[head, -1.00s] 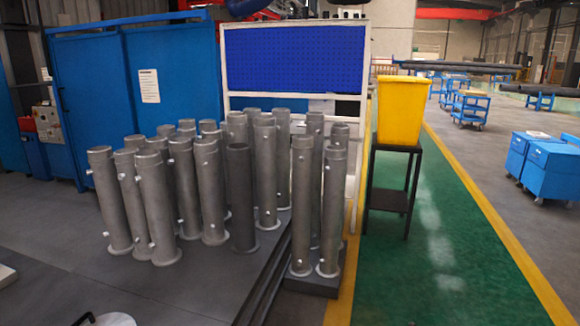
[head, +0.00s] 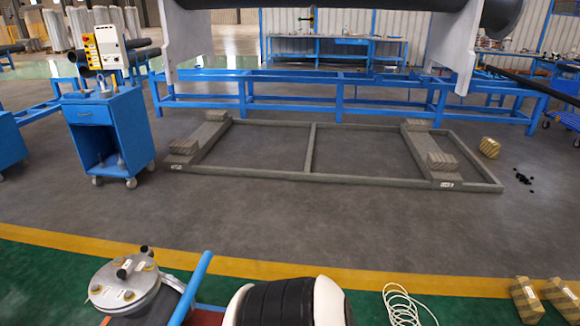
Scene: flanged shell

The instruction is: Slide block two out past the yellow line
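Several brown-striped blocks are in the head view, and I cannot tell which one is block two. One block (head: 489,147) lies on the floor to the right of the frame. Two more blocks, one at the bottom right (head: 527,298) and one beside it (head: 563,298), lie on the near side of the yellow line (head: 330,278). The white labels on the frame are too small to read. Neither gripper is in view.
A blue cart (head: 108,135) stands at the left. A blue trestle (head: 300,95) runs behind the frame. A lidded metal vessel (head: 125,285) and a white coiled cable (head: 402,305) are near the bottom. Grey floor between frame and line is mostly clear.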

